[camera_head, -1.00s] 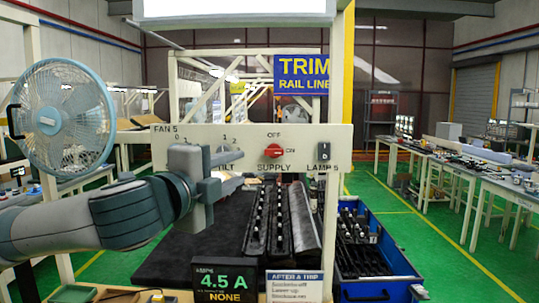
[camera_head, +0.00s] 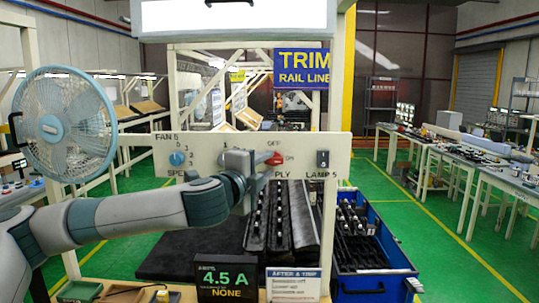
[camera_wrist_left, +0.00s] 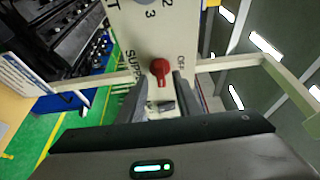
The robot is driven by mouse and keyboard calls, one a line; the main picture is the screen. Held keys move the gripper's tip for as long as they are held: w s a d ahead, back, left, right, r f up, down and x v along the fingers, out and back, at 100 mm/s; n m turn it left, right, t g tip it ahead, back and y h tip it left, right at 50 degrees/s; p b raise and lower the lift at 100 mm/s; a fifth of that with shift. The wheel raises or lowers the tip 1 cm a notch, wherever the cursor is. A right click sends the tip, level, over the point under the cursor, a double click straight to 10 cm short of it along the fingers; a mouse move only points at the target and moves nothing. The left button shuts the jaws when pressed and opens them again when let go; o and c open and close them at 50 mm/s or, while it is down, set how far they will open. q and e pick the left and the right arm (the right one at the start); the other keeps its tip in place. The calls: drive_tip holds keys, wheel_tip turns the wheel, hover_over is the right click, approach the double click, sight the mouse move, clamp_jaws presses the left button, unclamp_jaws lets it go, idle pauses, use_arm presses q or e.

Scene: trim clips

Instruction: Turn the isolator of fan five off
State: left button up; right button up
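The red isolator handle (camera_head: 274,158) sits on the pale fan 5 panel (camera_head: 338,150), above the partly covered SUPPLY label. It points right towards ON, and OFF is marked above it. In the left wrist view, the red handle (camera_wrist_left: 160,70) points down between the fingertips, with OFF to its right. My left gripper (camera_head: 256,161) is in front of the panel, just left of the handle, and hides part of the panel. In the left wrist view, its fingers (camera_wrist_left: 160,84) are apart on either side of the handle; contact cannot be told. My right gripper is not in view.
A blue speed dial (camera_head: 177,158) is at the panel's left and a dark lamp switch (camera_head: 322,159) at its right. A fan (camera_head: 64,120) stands at the left. Below are a 4.5 A display (camera_head: 225,279), a white notice (camera_head: 293,284) and a blue crate (camera_head: 372,286).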

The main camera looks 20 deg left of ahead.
sight(274, 160)
use_arm(q)
drive_tip(key=shift+w+d+p, duration=0.15)
drive_tip(key=shift+w+p, duration=0.25)
drive_tip(key=shift+w, duration=0.85)
clamp_jaws()
